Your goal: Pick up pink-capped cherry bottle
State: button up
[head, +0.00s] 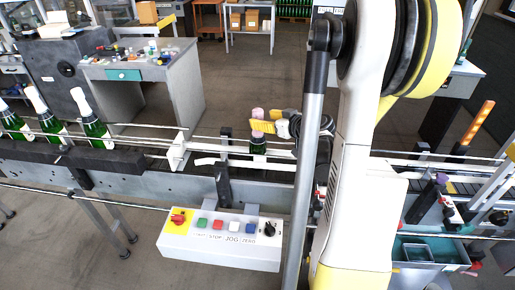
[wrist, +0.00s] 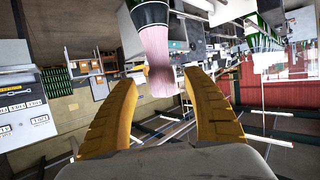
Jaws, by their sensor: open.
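The pink-capped bottle (head: 258,148) stands on the conveyor line in the head view, with a dark green body and a pink top. In the wrist view its pink cap (wrist: 161,62) hangs down from the top of the picture, below a dark band with a white stripe. My gripper (head: 263,121) is open, its yellow fingers at the height of the cap. In the wrist view the fingers of my gripper (wrist: 160,82) lie left and right of the cap's end, with gaps on both sides. The lower bottle is hidden behind the rail.
Several white-capped green bottles (head: 92,120) stand on the conveyor to the left. A control box (head: 222,240) with coloured buttons sits in front of the line. White guide rails (head: 233,163) run beside the bottle. A desk (head: 150,75) with small items stands behind.

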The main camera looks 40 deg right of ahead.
jog(key=x, duration=0.3)
jog(key=shift+w+f, duration=0.2)
jog(key=shift+w, duration=0.15)
jog(key=shift+s, duration=0.1)
grip_shut()
jog(key=shift+r, duration=0.1)
jog(key=shift+r, duration=0.1)
